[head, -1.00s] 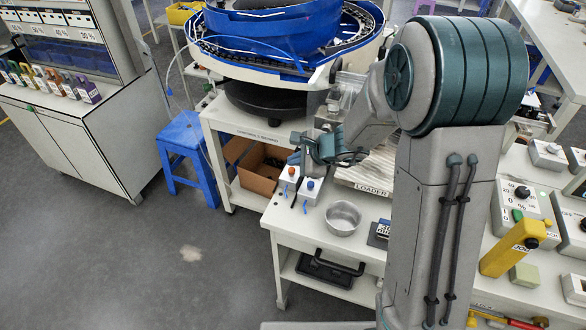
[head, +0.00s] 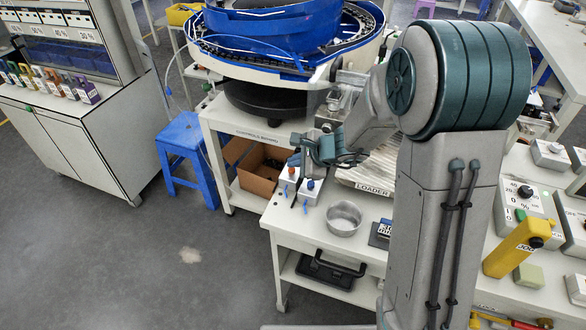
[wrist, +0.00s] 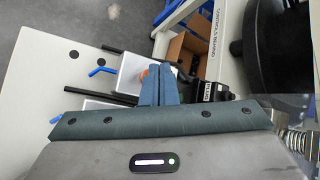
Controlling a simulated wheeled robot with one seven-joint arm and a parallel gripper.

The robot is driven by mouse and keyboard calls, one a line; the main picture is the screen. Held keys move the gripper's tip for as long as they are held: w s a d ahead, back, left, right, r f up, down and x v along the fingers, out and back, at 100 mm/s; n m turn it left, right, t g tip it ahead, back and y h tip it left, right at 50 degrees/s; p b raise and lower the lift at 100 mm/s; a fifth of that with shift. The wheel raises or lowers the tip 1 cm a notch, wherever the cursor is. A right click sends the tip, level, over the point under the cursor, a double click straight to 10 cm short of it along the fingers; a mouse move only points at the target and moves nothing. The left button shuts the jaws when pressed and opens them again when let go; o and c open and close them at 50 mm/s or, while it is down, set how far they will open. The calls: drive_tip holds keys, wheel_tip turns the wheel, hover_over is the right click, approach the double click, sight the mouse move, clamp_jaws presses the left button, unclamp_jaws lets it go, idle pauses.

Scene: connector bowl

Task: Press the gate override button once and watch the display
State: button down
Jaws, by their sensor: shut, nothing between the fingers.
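Two small white boxes stand at the bench's left edge below my gripper. The left box (head: 288,185) has an orange-red button (head: 291,171); the right box (head: 309,194) has a small knob (head: 310,184) on top. No label tells me which is the gate override. My gripper (head: 295,158) is shut and empty, with its fingertips by the left box. In the wrist view the closed fingertips (wrist: 160,78) partly cover an orange button (wrist: 144,73); I cannot tell whether they touch it. A small dark device (head: 380,231), possibly the display, is partly hidden by my arm.
A metal bowl (head: 343,218) stands right of the boxes, before a ribbed plate marked LOADER (head: 374,187). The blue feeder (head: 270,35) rises behind. Blue levers (wrist: 100,71) stick out from the boxes.

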drive_tip(key=shift+f+b, duration=0.5)
drive_tip(key=shift+b, duration=0.05)
idle(0.4)
drive_tip(key=shift+r, duration=0.1)
drive_tip(key=shift+r+p, duration=0.65)
drive_tip(key=shift+r, duration=0.35)
wheel_tip(320, 180, up, 5)
drive_tip(key=p, duration=0.3)
drive_tip(key=shift+p, duration=0.4)
idle(0.3)
